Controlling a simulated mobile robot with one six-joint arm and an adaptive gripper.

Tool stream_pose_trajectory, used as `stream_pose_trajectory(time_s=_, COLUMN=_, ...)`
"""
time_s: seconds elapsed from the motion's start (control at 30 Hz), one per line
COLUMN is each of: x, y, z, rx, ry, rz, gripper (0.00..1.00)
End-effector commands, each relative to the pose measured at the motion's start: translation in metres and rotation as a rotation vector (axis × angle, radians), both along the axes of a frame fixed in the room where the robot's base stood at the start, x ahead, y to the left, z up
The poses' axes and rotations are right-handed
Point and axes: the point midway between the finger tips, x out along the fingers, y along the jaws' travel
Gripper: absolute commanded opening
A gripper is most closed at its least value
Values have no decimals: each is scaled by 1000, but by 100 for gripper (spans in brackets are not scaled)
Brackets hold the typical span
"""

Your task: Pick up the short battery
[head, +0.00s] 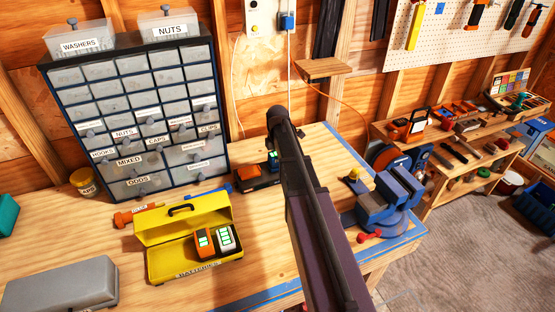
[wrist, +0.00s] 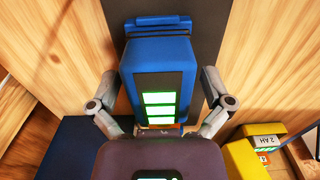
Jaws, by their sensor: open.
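A blue battery (wrist: 158,58) with three green bars fills the middle of the wrist view. My gripper (wrist: 160,92) is open, with one finger on each side of it; I cannot tell whether either touches. In the head view the battery (head: 272,155) shows only as a small blue-green patch on a black and orange base (head: 256,178), beside my arm, and my gripper is hidden. An orange battery (head: 204,242) and a pale battery (head: 226,239) stand in the yellow batteries box (head: 155,265). I cannot tell by length which battery is the short one.
A drawer cabinet (head: 135,112) stands behind the box. A blue vise (head: 385,200) is right of my arm. An orange-handled tool (head: 135,216) lies left of the box, and a grey block (head: 62,288) lies front left. Bare bench (head: 265,268) shows right of the box.

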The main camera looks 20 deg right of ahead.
Motion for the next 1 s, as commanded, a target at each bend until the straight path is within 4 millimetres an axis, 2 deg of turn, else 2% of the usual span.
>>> stream_pose_trajectory(time_s=0.17, x=0, y=0, z=0, rx=0, ry=0, rz=0, gripper=100)
stream_pose_trajectory(time_s=0.47, x=0, y=0, z=0, rx=0, ry=0, rz=0, gripper=11)
stream_pose_trajectory(time_s=0.5, x=0, y=0, z=0, rx=0, ry=0, rz=0, gripper=8)
stream_pose_trajectory(time_s=1.0, x=0, y=0, z=6, rx=0, ry=0, rz=0, gripper=8)
